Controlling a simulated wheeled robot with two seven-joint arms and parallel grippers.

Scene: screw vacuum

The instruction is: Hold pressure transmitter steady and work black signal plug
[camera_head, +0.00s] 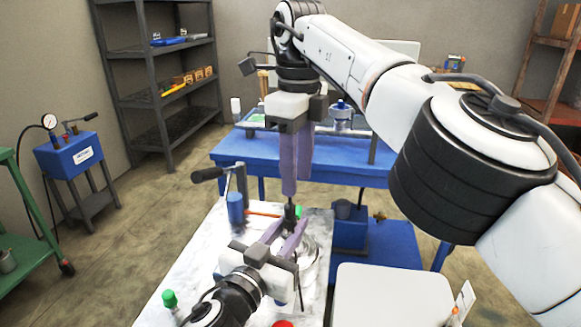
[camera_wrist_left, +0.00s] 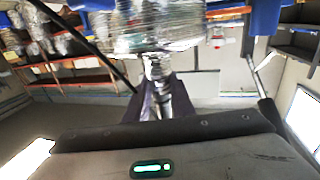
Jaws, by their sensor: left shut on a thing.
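My left gripper (camera_head: 283,243), the lower one, has its purple fingers closed around a slim upright part over the white table. In the left wrist view the fingers (camera_wrist_left: 160,98) close on a silvery metal stem, which I take to be the pressure transmitter (camera_wrist_left: 158,68). In the head view the fingers mostly hide it. A small black piece, apparently the black signal plug (camera_head: 291,214), stands upright just above these fingers. My right gripper (camera_head: 289,193) points straight down with its fingertips at the top of the plug. Its fingers overlap edge-on, so their gap and grip are hidden.
The white table (camera_head: 190,262) carries a round metal fitting (camera_head: 308,258), a blue cylinder (camera_head: 236,208) and a green-capped bottle (camera_head: 170,299). A blue bench (camera_head: 240,150) stands behind. A white surface (camera_head: 392,295) lies to the right. My right arm spans the upper right.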

